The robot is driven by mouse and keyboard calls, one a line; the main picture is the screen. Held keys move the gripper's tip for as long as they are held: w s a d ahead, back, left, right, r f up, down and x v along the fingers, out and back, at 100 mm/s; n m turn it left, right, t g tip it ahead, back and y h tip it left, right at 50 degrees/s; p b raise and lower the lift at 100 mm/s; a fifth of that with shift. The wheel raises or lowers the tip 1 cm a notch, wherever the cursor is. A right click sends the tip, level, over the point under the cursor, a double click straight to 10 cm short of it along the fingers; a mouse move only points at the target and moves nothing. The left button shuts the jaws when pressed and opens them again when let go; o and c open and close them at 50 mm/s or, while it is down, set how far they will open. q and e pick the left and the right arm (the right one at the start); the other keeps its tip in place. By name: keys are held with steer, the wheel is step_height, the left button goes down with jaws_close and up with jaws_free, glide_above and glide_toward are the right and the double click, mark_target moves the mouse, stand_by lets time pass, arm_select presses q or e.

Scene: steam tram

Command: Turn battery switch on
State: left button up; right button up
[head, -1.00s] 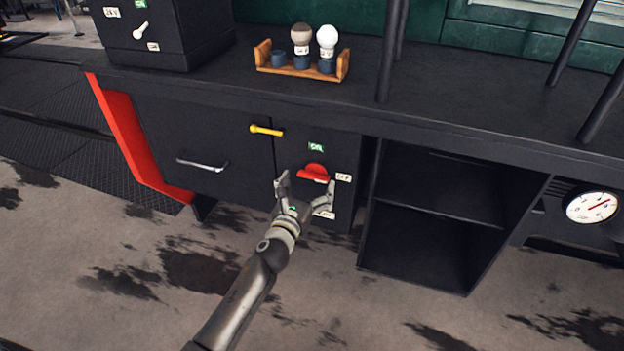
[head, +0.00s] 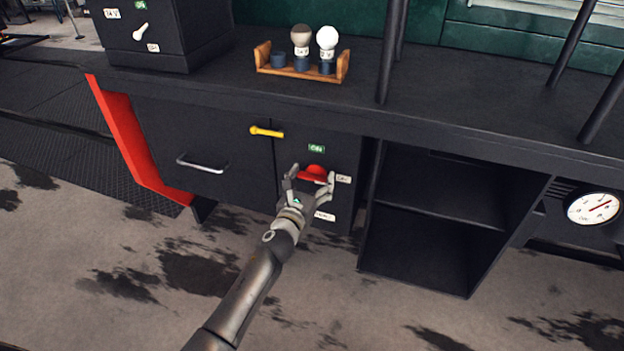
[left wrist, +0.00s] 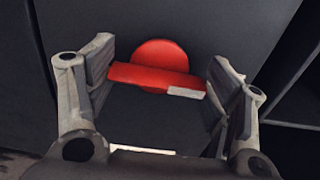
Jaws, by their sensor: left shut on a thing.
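The red battery switch (head: 314,170) is on the dark cabinet front, with a round hub and a bar handle. In the left wrist view the red switch (left wrist: 158,52) has its bar lying nearly level, with a white mark at its right end. A green ON label (head: 316,148) is above it and a white label (head: 343,180), seemingly OFF, is to its right. My left gripper (head: 312,179) is shut on the switch bar, one finger at each end. It also shows in the left wrist view (left wrist: 160,80). My right gripper is not in view.
A yellow handle (head: 266,131) and a silver drawer handle (head: 202,165) are left of the switch. An open shelf (head: 440,195) is to the right. A wooden rack (head: 300,72) with bulbs stands on the counter. Another switch box (head: 150,45) stands at the back left.

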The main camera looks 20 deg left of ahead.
arm_select(q)
steer(key=shift+n, duration=0.3)
steer(key=n, duration=0.3)
steer(key=shift+n, duration=0.4)
steer(key=shift+a+f+n, duration=0.1)
steer(key=shift+n, duration=0.8)
steer(key=n, duration=0.5)
steer(key=shift+a+f+n, duration=0.1)
steer(key=shift+n, duration=2.2)
steer(key=shift+f+n, duration=0.1)
steer(key=shift+n, duration=1)
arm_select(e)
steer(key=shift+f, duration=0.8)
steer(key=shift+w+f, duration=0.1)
